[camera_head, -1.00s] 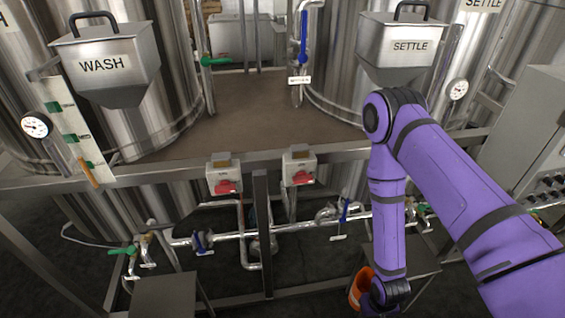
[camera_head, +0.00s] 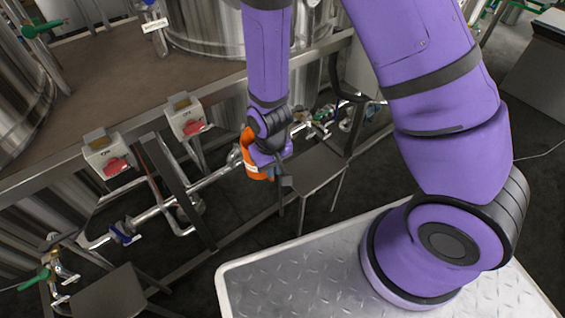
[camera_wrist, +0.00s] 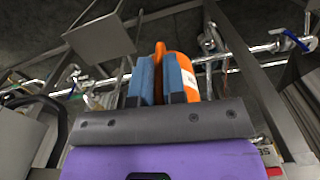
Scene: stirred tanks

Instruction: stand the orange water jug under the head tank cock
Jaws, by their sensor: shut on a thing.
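The orange water jug (camera_head: 248,152) shows in the head view beside the end of my arm, partly hidden by it. My gripper (camera_head: 280,172) is shut on the jug and holds it off the floor, close to the pipework. In the wrist view the blue fingers (camera_wrist: 164,78) are on the jug (camera_wrist: 183,66), whose orange body rises beyond them. Green-handled cocks show at the pipe's right end (camera_head: 318,120) and at lower left (camera_head: 36,281). I cannot tell which one belongs to the head tank.
A small steel stand (camera_head: 318,165) is right of the jug, and another stand (camera_head: 108,295) is at lower left. Two boxes with red switches (camera_head: 188,124) hang on the platform rail. Pipes and frame posts crowd the space behind the jug. My own tread-plate deck is in front.

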